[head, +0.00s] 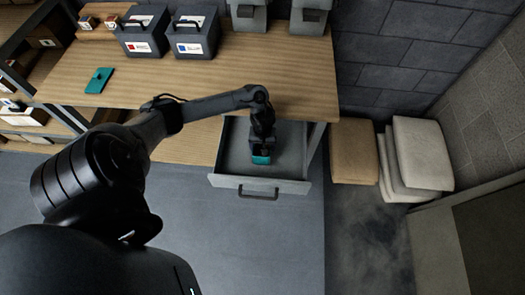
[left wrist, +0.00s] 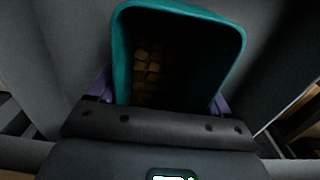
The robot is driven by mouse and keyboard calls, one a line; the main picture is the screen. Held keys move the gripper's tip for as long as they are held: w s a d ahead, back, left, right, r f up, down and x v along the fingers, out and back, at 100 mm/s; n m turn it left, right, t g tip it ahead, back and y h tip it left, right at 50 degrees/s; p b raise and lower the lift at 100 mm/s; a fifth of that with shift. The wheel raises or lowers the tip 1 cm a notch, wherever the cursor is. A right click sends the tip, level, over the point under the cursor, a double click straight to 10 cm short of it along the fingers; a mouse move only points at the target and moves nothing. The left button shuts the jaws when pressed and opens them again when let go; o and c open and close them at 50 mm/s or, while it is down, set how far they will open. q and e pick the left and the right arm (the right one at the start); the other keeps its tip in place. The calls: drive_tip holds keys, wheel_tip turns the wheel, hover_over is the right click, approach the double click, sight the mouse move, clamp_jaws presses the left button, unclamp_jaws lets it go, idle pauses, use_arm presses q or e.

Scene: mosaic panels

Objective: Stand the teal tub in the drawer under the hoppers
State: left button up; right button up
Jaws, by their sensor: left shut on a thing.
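The teal tub (head: 261,160) is inside the open grey drawer (head: 225,182), below the table edge. Whether it touches the drawer floor I cannot tell. In the left wrist view the tub (left wrist: 122,50) is open-topped, with several small tan pieces inside. My left gripper (head: 262,150) is shut on the tub, and its purple finger pads show on either side of the tub in the left wrist view. Two grey hoppers (head: 248,14) (head: 310,14) stand on the table above the drawer. My right gripper is not in view.
A teal flat lid-like piece (head: 99,80) lies on the wooden table (head: 290,85). Two dark labelled bins (head: 143,34) (head: 196,34) stand at the back. Stacked cushions (head: 420,155) lie right of the table. The drawer has bare floor around the tub.

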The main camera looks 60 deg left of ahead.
use_arm(q)
drive_tip(key=shift+f+b, duration=0.95)
drive_tip(key=shift+f, duration=1.05)
drive_tip(key=o, duration=1.4)
drive_tip(key=shift+f, duration=0.1)
drive_tip(key=shift+c, duration=0.2)
